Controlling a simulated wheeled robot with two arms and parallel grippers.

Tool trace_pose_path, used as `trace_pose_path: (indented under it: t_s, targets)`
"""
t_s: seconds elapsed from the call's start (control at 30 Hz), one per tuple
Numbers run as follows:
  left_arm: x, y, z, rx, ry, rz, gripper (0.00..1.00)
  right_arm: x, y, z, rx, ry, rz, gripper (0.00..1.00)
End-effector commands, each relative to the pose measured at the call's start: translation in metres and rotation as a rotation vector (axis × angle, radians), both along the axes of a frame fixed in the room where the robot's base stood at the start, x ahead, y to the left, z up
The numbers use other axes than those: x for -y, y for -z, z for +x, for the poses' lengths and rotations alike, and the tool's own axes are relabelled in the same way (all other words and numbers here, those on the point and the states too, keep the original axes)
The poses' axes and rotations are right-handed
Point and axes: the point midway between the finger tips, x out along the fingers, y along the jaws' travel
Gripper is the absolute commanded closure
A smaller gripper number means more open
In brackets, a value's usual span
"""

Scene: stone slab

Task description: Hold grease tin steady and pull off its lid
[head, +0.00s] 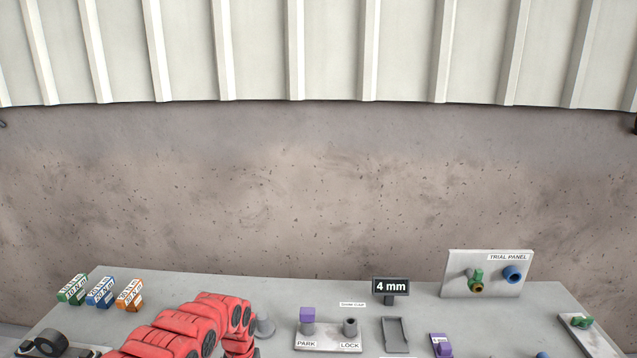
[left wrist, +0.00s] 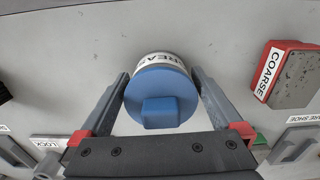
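The grease tin (left wrist: 158,61) shows in the left wrist view, with a white body and part of a label on it. Its blue lid (left wrist: 160,90) is on, and a square blue knob (left wrist: 160,112) stands out from the lid. My left gripper (left wrist: 161,76) has one finger on each side of the tin, very close to its edges. I cannot tell whether the fingers touch it. In the head view my red left arm comes in at the bottom; its gripper and the tin are out of sight. My right gripper is in neither view.
A red block marked COARSE (left wrist: 287,75) lies right of the tin. In the head view, the slab holds a PARK/LOCK plate (head: 329,345), a 4 mm sign (head: 391,287), a trial panel (head: 455,272) and several small boxes at left. A wall stands behind.

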Motion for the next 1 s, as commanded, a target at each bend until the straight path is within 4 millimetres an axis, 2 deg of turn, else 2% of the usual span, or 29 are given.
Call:
trace_pose_path:
  t_s: [0.13,0.27,0.6,0.8,1.0]
  targets:
    - [0.000,-0.005,0.001,0.001,0.000,0.000,0.00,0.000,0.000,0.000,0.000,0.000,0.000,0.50]
    - [-0.001,-0.021,0.002,0.004,0.000,0.002,0.00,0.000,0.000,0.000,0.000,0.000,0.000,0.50]
    - [-0.002,-0.095,0.001,0.003,-0.002,0.005,0.00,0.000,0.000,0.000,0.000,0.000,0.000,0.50]
    - [0.000,-0.112,0.000,0.001,0.000,-0.002,0.00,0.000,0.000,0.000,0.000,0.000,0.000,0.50]
    - [0.000,-0.120,0.000,0.001,-0.001,-0.001,0.00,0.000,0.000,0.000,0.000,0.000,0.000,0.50]
